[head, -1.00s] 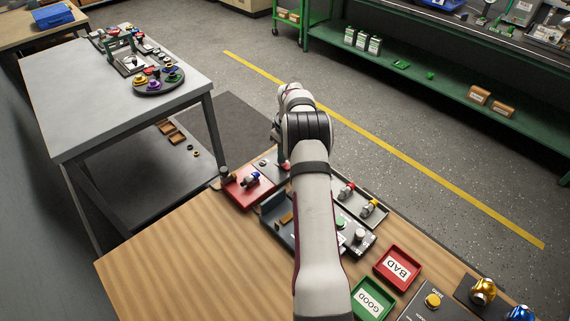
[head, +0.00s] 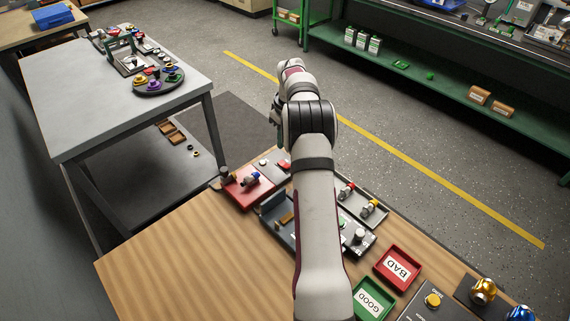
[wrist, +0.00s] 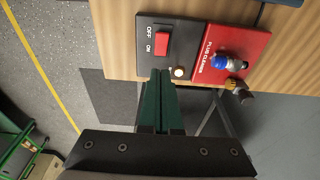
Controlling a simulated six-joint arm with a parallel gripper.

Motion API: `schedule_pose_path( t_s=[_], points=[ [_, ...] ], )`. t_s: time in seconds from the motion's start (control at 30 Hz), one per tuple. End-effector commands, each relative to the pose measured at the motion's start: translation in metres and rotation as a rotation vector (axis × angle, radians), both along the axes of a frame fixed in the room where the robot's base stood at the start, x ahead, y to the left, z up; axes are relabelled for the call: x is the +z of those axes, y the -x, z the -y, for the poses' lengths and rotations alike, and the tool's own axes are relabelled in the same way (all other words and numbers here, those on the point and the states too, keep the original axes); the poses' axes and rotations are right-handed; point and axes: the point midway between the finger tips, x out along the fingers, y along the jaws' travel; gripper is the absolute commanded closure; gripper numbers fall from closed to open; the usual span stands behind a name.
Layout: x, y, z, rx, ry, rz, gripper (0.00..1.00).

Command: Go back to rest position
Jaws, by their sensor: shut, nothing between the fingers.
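My gripper (wrist: 160,80) points at the table's edge in the wrist view. Its two green fingers are together with nothing between them. The fingertips appear just beside a dark panel (wrist: 187,34) with a red OFF/ON rocker switch (wrist: 163,39) and a small pale round button (wrist: 179,72); I cannot tell the height above it. In the head view my arm reaches away over the wooden table (head: 180,260), and the gripper is mostly hidden behind the arm.
A red plug cleaner (wrist: 240,45) holds a blue-and-silver part; it also shows in the head view (head: 237,193). A red BAD tray (head: 381,277), a green GOOD tray (head: 361,309) and a grey tray (head: 350,208) with plugs lie right of my arm. A grey table (head: 70,110) stands left.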

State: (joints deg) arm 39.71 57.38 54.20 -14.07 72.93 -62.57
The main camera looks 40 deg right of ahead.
Motion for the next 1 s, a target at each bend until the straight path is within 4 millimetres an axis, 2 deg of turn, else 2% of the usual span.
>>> schedule_pose_path(
  t_s=[0.47, 0.57, 0.67, 0.7, 0.77, 0.8, 0.87, 0.9, 0.97, 1.0],
  points=[
    [0.005, 0.000, -0.001, 0.000, 0.000, 0.000, 1.00],
    [0.024, -0.002, -0.024, -0.014, -0.011, -0.001, 1.00],
    [0.074, 0.005, -0.092, -0.067, -0.049, -0.012, 1.00],
    [0.095, 0.015, -0.128, -0.099, -0.068, -0.020, 1.00],
    [0.123, 0.041, -0.182, -0.147, -0.095, -0.038, 1.00],
    [0.136, 0.063, -0.216, -0.182, -0.113, -0.053, 1.00],
    [0.152, 0.105, -0.264, -0.233, -0.135, -0.076, 1.00],
    [0.156, 0.136, -0.292, -0.267, -0.149, -0.093, 1.00],
    [0.157, 0.184, -0.325, -0.317, -0.164, -0.120, 1.00],
    [0.153, 0.214, -0.342, -0.347, -0.172, -0.138, 1.00]
  ],
)
